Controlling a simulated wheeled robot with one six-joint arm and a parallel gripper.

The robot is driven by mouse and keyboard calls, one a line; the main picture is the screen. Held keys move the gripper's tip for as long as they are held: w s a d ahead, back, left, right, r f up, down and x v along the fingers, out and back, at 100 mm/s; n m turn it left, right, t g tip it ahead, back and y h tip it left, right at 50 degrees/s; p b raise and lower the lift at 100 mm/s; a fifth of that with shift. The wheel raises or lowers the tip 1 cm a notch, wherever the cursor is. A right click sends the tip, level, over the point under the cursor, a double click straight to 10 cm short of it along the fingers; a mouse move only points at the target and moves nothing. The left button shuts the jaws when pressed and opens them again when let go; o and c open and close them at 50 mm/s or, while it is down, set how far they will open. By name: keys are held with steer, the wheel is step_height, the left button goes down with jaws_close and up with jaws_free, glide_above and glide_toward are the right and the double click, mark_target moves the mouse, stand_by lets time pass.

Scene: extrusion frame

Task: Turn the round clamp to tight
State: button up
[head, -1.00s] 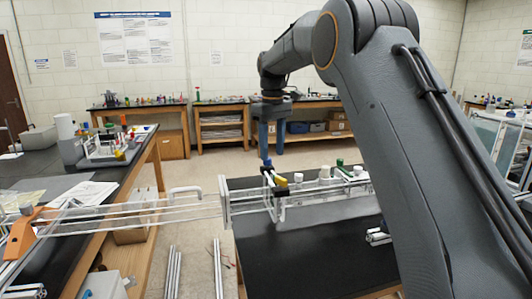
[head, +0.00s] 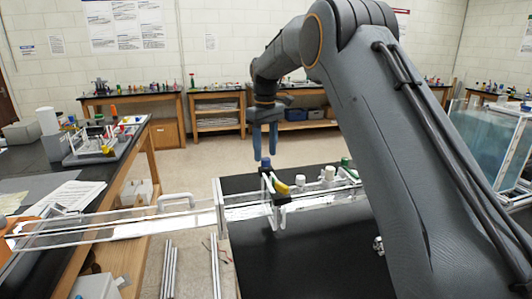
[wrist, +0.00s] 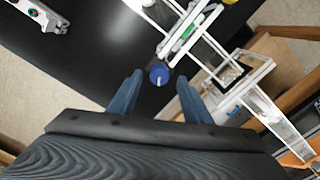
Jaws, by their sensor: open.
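The round clamp is a blue round knob (wrist: 159,74) with a white mark on its face. It sits between the two fingertips of my gripper (wrist: 158,80) in the wrist view, with a gap on each side. In the head view the blue knob (head: 266,163) tops a dark bracket on the clear frame, just at or below the fingertips of my gripper (head: 265,156). The gripper points down, open and empty. I cannot tell whether the fingertips reach the knob's height.
A yellow handle (head: 281,187) is beside the clamp. White caps (head: 329,173) and a green one stand along the frame (head: 222,205) to the right. The black bench top (head: 300,250) in front is mostly clear. A metal fitting (head: 378,245) lies on it.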

steer(key=shift+f+p, duration=0.3)
steer(key=shift+f, duration=0.9)
steer(key=c, duration=1.1)
steer(key=shift+o, duration=0.2)
steer(key=shift+m, duration=0.4)
steer(key=m+b, duration=0.1)
steer(key=m, duration=0.3)
steer(key=shift+m, duration=0.4)
steer(key=m, duration=0.6)
steer(key=shift+r+b, duration=0.1)
steer(key=shift+b, duration=0.3)
